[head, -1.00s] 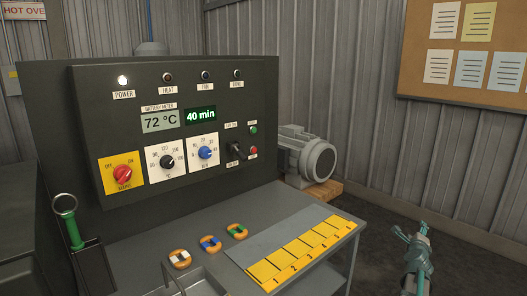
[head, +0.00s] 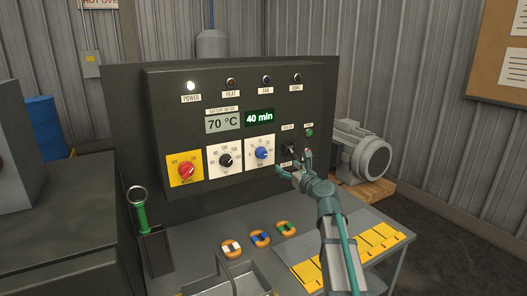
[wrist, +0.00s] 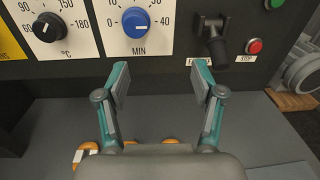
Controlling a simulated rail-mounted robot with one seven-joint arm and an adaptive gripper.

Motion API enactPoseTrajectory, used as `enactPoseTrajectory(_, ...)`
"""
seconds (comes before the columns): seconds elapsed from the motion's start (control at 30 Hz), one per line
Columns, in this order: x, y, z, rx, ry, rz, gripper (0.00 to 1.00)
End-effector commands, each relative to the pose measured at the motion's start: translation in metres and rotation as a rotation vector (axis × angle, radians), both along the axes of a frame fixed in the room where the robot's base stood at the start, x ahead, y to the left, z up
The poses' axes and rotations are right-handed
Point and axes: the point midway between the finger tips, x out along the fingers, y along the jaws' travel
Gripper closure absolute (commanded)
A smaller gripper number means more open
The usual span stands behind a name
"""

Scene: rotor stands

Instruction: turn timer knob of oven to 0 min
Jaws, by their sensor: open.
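The timer knob (head: 261,153) is a blue dial on a white plate marked MIN, on the oven's dark control panel (head: 175,110). It also shows in the wrist view (wrist: 136,22), with its scale running from 0 at left to 40 at right. The green display (head: 260,116) above it reads 40 min. My gripper (head: 293,168) is in front of the panel, below and right of the knob in the head view. In the wrist view its two fingers (wrist: 160,85) are spread and empty, below the knob and apart from it.
The black temperature knob (head: 225,160) and red mains switch (head: 187,170) are left of the timer. A black lever switch (wrist: 215,38) and red stop button (wrist: 254,46) are to its right. Several orange-ringed parts lie on the grey table (head: 205,240) below.

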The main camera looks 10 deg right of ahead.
Motion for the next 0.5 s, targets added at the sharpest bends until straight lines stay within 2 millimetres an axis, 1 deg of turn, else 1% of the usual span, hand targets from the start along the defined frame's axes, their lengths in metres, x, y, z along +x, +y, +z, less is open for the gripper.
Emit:
enactPoseTrajectory(0.03, -0.001, 0.017, 0.008, 0.020, 0.001, 0.027, 0.32)
enactPoseTrajectory(0.13, -0.001, 0.032, 0.013, 0.046, 0.005, 0.055, 0.32)
enactPoseTrajectory(0.2, 0.001, 0.036, 0.014, 0.052, 0.006, 0.062, 0.32)
enactPoseTrajectory(0.33, 0.010, 0.038, 0.014, 0.052, 0.007, 0.061, 0.32)
enactPoseTrajectory(0.5, 0.032, 0.045, 0.015, 0.049, 0.006, 0.061, 0.32)
